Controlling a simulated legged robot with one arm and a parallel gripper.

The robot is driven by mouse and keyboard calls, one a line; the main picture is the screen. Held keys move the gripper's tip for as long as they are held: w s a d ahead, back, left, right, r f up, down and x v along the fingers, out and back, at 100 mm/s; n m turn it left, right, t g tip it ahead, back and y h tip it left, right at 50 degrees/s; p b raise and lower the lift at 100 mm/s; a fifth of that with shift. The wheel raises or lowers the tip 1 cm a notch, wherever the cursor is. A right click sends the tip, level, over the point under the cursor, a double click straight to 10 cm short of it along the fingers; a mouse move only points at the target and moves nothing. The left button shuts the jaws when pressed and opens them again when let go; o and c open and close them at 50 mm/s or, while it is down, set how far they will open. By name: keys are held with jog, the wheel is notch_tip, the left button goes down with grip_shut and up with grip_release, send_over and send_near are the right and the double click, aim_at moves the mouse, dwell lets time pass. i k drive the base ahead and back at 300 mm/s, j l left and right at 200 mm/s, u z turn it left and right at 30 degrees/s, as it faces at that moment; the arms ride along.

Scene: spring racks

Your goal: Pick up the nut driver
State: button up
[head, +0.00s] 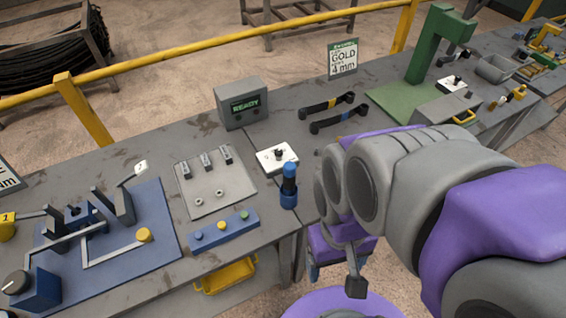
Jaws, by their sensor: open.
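The nut driver (289,181) appears to be the upright tool with a blue and black handle near the front edge of the bench. Its lower end sits in a blue round holder (288,199), so its tip is hidden. My gripper (355,272) is at the lower right, past the bench's front edge and lower in the picture than the tool. It is open and empty, apart from the tool. One dark finger shows; my arm hides much of the rest.
A grey plate (212,185) with small fittings and a blue button strip (224,232) lie left of the tool. A white card (277,158) lies behind it. Two black-handled tools (335,112) lie farther back. A yellow tray (227,274) hangs below the front edge.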

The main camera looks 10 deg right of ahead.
aim_at(289, 168)
jog(key=j+z, duration=0.35)
jog(key=j, duration=0.15)
jog(key=k+j+z, duration=0.1)
jog(key=j+z, duration=0.2)
jog(key=j, duration=0.15)
jog(key=k+j+z, duration=0.1)
jog(key=j+z, duration=0.25)
jog(key=j, duration=0.1)
